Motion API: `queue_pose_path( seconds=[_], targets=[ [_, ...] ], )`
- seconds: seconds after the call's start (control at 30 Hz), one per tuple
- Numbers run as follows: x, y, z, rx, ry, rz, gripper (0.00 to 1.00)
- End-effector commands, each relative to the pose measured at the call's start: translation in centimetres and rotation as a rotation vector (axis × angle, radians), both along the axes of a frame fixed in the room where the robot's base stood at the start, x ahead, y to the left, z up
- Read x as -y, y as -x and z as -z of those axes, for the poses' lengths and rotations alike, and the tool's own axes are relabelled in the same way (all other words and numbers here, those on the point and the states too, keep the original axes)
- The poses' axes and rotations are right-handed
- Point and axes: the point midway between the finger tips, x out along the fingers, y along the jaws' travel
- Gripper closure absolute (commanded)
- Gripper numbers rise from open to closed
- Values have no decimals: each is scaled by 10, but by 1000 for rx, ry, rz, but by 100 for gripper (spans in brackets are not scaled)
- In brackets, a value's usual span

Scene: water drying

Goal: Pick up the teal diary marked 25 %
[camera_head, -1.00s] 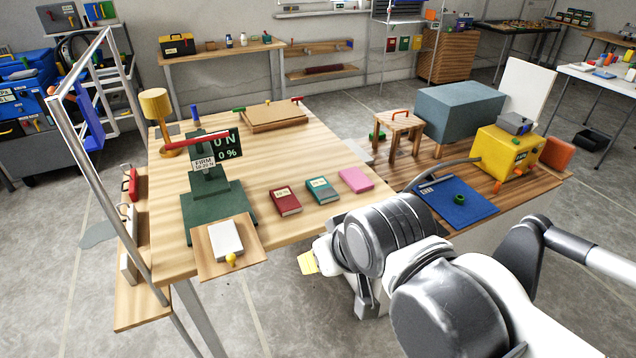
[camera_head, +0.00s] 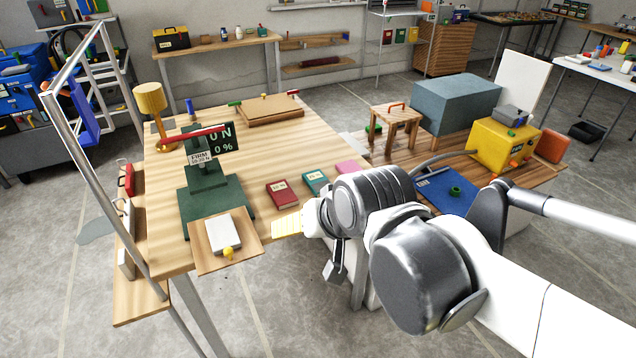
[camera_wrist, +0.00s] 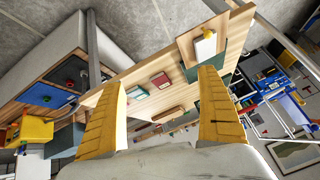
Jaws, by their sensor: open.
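The teal diary (camera_head: 315,181) lies flat on the wooden table, between the red diary (camera_head: 282,194) and the pink diary (camera_head: 350,166). Its label is too small to read surely. My arm partly covers the pink diary in the head view. My gripper (camera_head: 289,225) is at the table's front edge, nearer the camera than the diaries. In the wrist view my gripper (camera_wrist: 160,78) is open, its two yellow fingers wide apart with nothing between them. The teal diary (camera_wrist: 138,92) and the red diary (camera_wrist: 160,80) show beyond, in the gap between the fingers.
A dark green stand (camera_head: 212,185) with a "0 %" display is left of the diaries. A white block (camera_head: 223,232) lies on a board at the front edge. A blue mat (camera_head: 446,193), a yellow box (camera_head: 500,147) and a small wooden stool (camera_head: 395,122) are to the right.

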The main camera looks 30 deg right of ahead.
Motion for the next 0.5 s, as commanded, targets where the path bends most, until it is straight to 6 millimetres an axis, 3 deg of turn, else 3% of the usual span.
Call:
queue_pose_path(
  seconds=[0.1,0.27,0.5],
  targets=[
    [8,-53,-8,36,-232,237,14],
    [26,-122,-2,77,-586,573,14],
    [73,-212,31,115,-1147,1046,14]
  ],
)
